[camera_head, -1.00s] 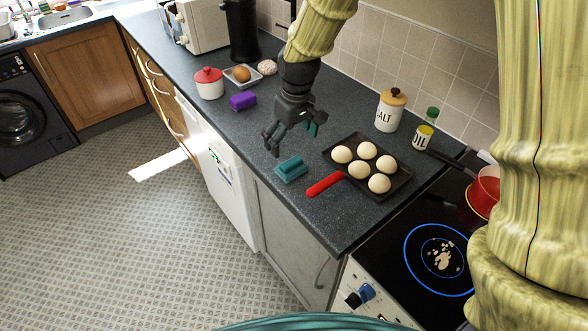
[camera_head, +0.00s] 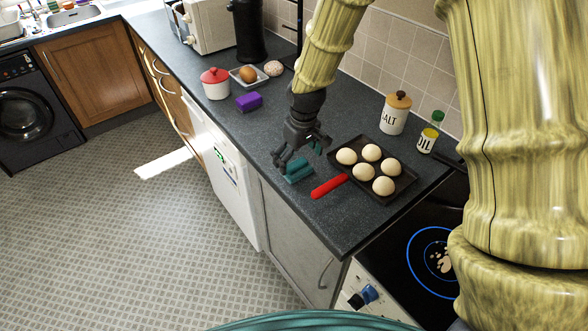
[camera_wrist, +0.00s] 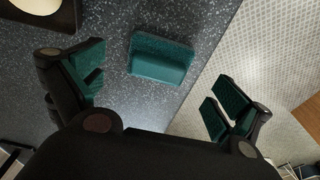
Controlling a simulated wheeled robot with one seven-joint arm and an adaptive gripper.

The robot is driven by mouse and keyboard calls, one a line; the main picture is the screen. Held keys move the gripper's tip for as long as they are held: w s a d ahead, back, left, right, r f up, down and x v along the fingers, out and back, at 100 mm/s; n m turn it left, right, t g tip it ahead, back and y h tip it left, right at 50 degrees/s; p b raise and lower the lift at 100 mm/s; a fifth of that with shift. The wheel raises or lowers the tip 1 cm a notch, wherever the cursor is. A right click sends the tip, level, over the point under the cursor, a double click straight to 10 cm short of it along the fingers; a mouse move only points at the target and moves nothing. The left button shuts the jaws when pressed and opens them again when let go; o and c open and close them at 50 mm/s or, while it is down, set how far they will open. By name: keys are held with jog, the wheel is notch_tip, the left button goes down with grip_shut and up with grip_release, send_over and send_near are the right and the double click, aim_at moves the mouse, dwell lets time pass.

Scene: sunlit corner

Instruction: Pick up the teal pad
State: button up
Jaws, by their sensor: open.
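The teal pad (camera_head: 298,170) lies on the dark speckled worktop, close to its front edge. In the wrist view the teal pad (camera_wrist: 161,58) shows ahead of and between the spread fingers, nothing touching it there. My gripper (camera_head: 298,155) is over the pad in the head view, pointing down, and partly covers it. In the wrist view my gripper (camera_wrist: 160,95) is open and empty, with teal-lined fingers on both sides.
A red-handled thing (camera_head: 329,186) and a dark tray (camera_head: 398,192) of several pale round buns lie just right of the pad. A purple block (camera_head: 249,102) and a red-lidded pot (camera_head: 216,88) stand farther left. The salt jar (camera_head: 395,115) and oil bottle (camera_head: 428,138) are behind.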

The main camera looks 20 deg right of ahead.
aim_at(297, 164)
jog(key=shift+w+f+p, duration=0.15)
jog(key=shift+f+p, duration=0.3)
jog(key=shift+f, duration=0.65)
jog(key=shift+w+f+p, duration=0.1)
jog(key=shift+f+p, duration=0.3)
jog(key=shift+f, duration=0.65)
jog(key=shift+c, duration=0.4)
jog(key=c, duration=1)
